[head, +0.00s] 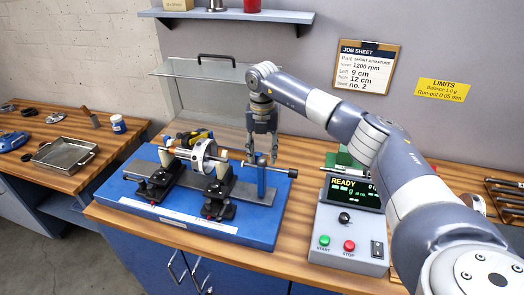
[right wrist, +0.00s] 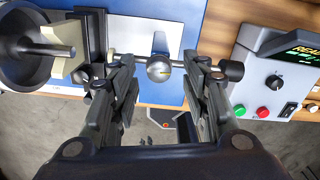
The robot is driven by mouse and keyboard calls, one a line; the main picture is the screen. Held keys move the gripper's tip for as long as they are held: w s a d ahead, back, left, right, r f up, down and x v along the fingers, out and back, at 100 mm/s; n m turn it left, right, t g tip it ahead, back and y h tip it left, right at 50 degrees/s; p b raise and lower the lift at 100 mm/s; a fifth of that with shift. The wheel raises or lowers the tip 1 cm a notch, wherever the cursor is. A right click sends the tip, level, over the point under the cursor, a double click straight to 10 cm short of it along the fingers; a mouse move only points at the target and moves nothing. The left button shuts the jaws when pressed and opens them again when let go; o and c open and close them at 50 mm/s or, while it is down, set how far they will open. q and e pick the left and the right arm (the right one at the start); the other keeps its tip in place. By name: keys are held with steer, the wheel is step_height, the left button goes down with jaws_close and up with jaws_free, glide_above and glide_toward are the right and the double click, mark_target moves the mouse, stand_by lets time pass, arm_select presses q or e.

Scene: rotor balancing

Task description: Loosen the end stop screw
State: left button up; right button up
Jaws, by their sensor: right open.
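The end stop is a blue post (head: 261,182) at the right end of the blue balancing base (head: 245,235). A thin horizontal screw runs through its top and ends in a dark knob (head: 292,173) on the right. In the right wrist view the post's round metal top (right wrist: 159,69) lies between my fingers, and the dark knob (right wrist: 231,70) lies just beyond the right finger. My right gripper (head: 262,158) points down over the post, open and empty. I cannot tell whether a finger touches the screw. My left gripper is not in view.
The rotor (head: 204,156) rests on two black supports left of the post. A control box (head: 345,240) reading READY stands to the right. A clear raised guard (head: 205,70) is behind. A metal tray (head: 65,154) sits on the left bench.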

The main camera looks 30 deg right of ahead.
steer(key=shift+f, duration=0.6)
steer(key=shift+a, duration=0.1)
jaws_close()
